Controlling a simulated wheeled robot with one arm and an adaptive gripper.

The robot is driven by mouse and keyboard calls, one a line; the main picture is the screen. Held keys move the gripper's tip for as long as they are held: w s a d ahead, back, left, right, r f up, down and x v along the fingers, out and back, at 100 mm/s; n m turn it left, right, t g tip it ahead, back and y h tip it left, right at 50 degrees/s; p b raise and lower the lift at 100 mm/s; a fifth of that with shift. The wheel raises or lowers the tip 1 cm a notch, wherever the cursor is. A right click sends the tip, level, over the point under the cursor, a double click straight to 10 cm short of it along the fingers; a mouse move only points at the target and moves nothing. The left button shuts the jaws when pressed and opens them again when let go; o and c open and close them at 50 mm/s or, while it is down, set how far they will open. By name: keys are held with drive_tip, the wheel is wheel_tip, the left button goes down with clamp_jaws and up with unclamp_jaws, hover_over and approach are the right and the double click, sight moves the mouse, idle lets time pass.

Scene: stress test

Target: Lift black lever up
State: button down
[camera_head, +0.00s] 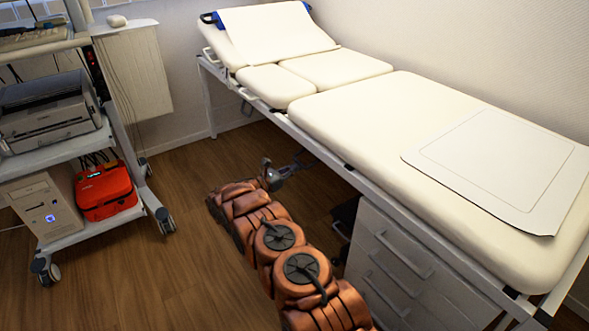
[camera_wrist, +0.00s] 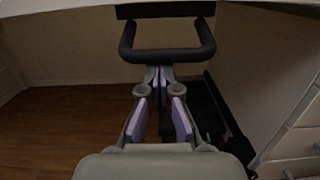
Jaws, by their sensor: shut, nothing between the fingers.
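The black lever (camera_wrist: 167,56) is a U-shaped bar under the edge of the examination bed in the wrist view. Its crossbar lies across the picture just beyond my fingertips, with its two arms rising toward a dark bracket. My gripper (camera_wrist: 160,78) has its fingertips together, with nothing between them, just in front of the crossbar. Whether the tips touch the bar, I cannot tell. In the head view my gripper (camera_head: 297,164) is beside the bed's lower side, and I cannot make out the lever there.
The cream examination bed (camera_head: 385,110) stands over a white drawer unit (camera_head: 405,275). Dark equipment (camera_wrist: 205,115) lies below my gripper at right in the wrist view. A wheeled cart (camera_head: 62,150) with a printer and red bag stands at left.

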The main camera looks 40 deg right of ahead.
wheel_tip(320, 180, down, 4)
drive_tip(key=d+b, duration=0.2)
drive_tip(key=a+f+p, duration=0.1)
drive_tip(key=a+p, duration=0.1)
drive_tip(key=a, duration=0.8)
